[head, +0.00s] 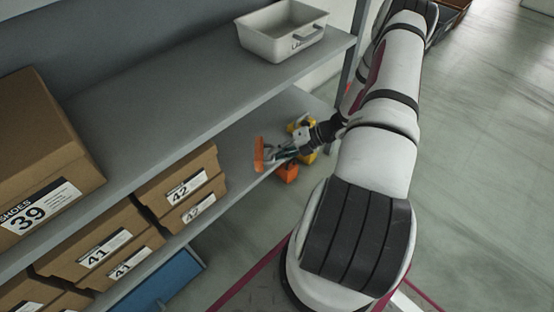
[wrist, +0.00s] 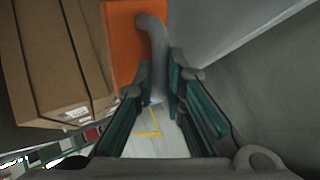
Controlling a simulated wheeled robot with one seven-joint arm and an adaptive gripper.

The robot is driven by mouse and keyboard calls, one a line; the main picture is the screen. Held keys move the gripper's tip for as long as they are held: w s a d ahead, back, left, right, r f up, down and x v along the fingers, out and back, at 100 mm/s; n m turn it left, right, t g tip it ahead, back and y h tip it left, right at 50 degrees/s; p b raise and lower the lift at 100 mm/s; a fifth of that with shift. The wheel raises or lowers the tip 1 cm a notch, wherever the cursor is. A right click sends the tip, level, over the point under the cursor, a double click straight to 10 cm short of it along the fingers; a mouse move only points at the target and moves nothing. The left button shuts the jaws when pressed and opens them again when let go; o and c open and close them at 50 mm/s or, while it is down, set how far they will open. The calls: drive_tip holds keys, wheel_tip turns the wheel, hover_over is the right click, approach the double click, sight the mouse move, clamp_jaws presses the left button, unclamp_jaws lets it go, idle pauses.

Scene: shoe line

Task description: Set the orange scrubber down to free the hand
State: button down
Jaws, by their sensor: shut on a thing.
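The orange scrubber (head: 259,155) is an orange plate with a grey handle. In the wrist view its plate (wrist: 122,42) fills the top middle, and the handle runs down between my fingers. My gripper (head: 277,155) is shut on the handle, with a teal-lined finger on each side (wrist: 159,90). In the head view it reaches in at the front of the lower shelf (head: 237,142), and the scrubber's plate stands roughly upright over it. I cannot tell whether the scrubber touches the shelf.
Cardboard shoe boxes marked 42 (head: 180,178) stand left of the scrubber; boxes also show close by in the wrist view (wrist: 45,60). A grey bin (head: 283,40) sits on the upper shelf. A yellow-and-orange object (head: 287,173) shows beside my gripper, partly hidden. Bare shelf lies between boxes and scrubber.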

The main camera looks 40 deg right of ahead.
drive_tip(key=f, duration=0.1)
drive_tip(key=f+b, duration=0.2)
drive_tip(key=shift+w+d+f, duration=0.25)
drive_tip(key=shift+f, duration=0.05)
drive_tip(key=c, duration=1.6)
unclamp_jaws()
drive_tip(key=shift+f, duration=0.1)
drive_tip(key=shift+c, duration=0.2)
